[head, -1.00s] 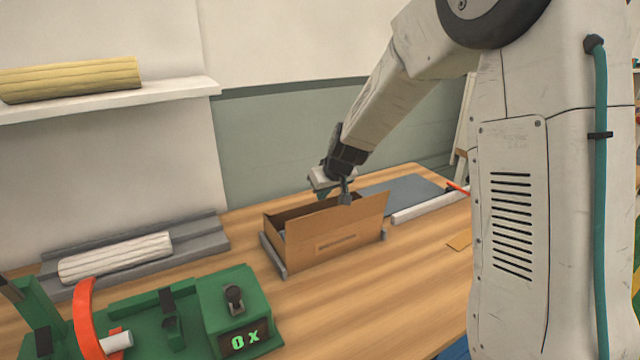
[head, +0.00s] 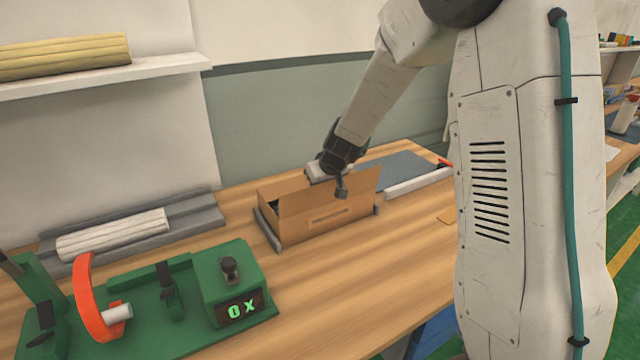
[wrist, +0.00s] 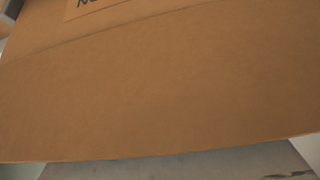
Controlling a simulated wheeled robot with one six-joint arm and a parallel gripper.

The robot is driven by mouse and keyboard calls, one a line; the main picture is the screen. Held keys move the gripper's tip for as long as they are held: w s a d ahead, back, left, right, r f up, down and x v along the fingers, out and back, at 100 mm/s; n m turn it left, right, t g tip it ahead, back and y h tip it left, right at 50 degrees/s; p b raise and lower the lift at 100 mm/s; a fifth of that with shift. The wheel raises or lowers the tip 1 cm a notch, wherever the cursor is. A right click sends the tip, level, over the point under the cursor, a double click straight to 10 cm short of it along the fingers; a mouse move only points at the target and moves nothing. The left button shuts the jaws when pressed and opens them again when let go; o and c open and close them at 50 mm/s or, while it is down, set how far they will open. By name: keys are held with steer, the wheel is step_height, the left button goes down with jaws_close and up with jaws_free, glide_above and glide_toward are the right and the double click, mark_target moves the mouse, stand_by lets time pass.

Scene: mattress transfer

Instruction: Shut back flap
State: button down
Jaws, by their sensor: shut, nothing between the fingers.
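An open cardboard box (head: 318,233) stands on the wooden table in the head view. Its near flap rises upright, with the top edge sloping up to the right. The box inside is mostly hidden; I cannot tell how the back flap lies. My gripper (head: 341,190) is shut and empty, just over the upper part of the box, at the top edge of the upright panel. Whether it touches the cardboard is not clear. In the wrist view a brown cardboard surface (wrist: 160,90) fills most of the picture, with part of a printed label at the top.
Grey rails (head: 268,232) flank the box. A green machine (head: 222,285) with an orange ring stands at the near left. A rolled white mattress (head: 110,235) lies in a grey tray behind it. A grey mat (head: 400,170) lies behind the box. The table right of the box is mostly clear.

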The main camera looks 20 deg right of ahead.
steer(key=shift+s+f, duration=0.15)
steer(key=shift+f, duration=0.15)
steer(key=shift+w, duration=0.2)
